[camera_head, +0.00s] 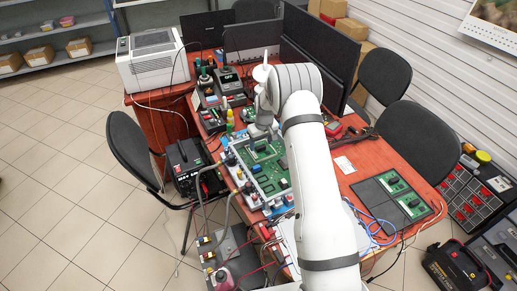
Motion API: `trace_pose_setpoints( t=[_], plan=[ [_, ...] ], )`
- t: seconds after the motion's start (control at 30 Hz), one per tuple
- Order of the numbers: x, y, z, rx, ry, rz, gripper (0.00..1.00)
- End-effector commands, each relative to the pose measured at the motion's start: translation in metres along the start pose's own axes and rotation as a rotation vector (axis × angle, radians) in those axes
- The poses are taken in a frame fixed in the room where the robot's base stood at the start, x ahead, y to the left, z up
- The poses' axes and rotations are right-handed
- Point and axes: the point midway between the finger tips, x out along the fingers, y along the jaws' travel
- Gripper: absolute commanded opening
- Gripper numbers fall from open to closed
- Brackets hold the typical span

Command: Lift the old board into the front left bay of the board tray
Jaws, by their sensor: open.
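My gripper (262,132) points down over the back part of a large green circuit board assembly (272,168) on the table. Its fingers are small here; it looks open, close around or just above a small upright board (262,150). I cannot tell whether they touch, or surely whether this is the old board. The board tray (376,207) is a dark flat tray to the right of my arm. Two small green boards lie in its right side, one behind (393,184) and one in front (411,205). Its left side, including the front left bay, looks dark and empty.
Blue cable loops (372,228) lie by the tray's left front edge. Grey hoses (228,207) run down at the assembly's left front. Monitors (320,50) and tools stand behind. Chairs (415,135) flank the table.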

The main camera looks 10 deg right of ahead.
Motion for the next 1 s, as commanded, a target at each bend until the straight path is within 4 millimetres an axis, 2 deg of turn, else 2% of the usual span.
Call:
trace_pose_setpoints(
  t=[0.13, 0.4, 1.0],
  plan=[
    [0.015, 0.001, 0.001, 0.001, -0.001, 0.0, 0.64],
    [0.018, 0.001, 0.001, 0.001, 0.001, 0.001, 0.64],
    [0.017, 0.002, 0.001, 0.002, 0.001, 0.001, 0.16]
  ],
)
